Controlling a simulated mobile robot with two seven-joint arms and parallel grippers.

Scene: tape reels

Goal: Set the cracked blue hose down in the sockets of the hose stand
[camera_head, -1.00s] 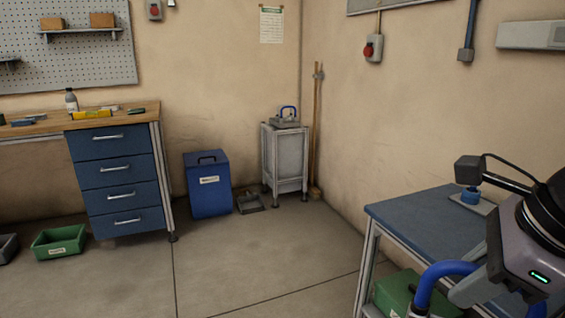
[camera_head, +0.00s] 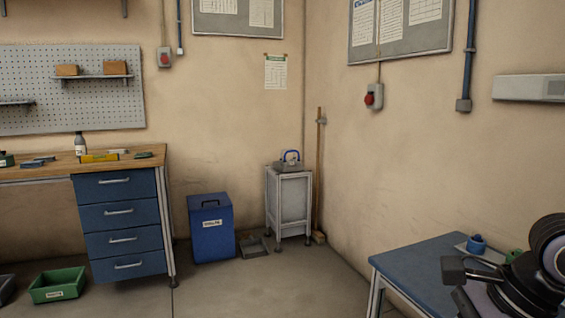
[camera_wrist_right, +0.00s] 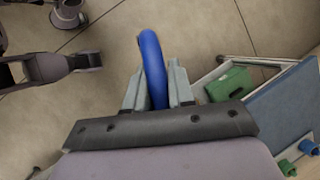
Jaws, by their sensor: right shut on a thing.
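The blue hose (camera_wrist_right: 152,55) is a curved tube, seen in the right wrist view. My right gripper (camera_wrist_right: 157,88) is shut on it, with a finger on each side. The hose stands out past the fingertips. No crack shows at this size. My left gripper is not in view.
A blue-topped table (camera_head: 415,262) is close at the right, with a blue reel (camera_head: 477,243) on it. A green box (camera_wrist_right: 229,84) is beneath it.

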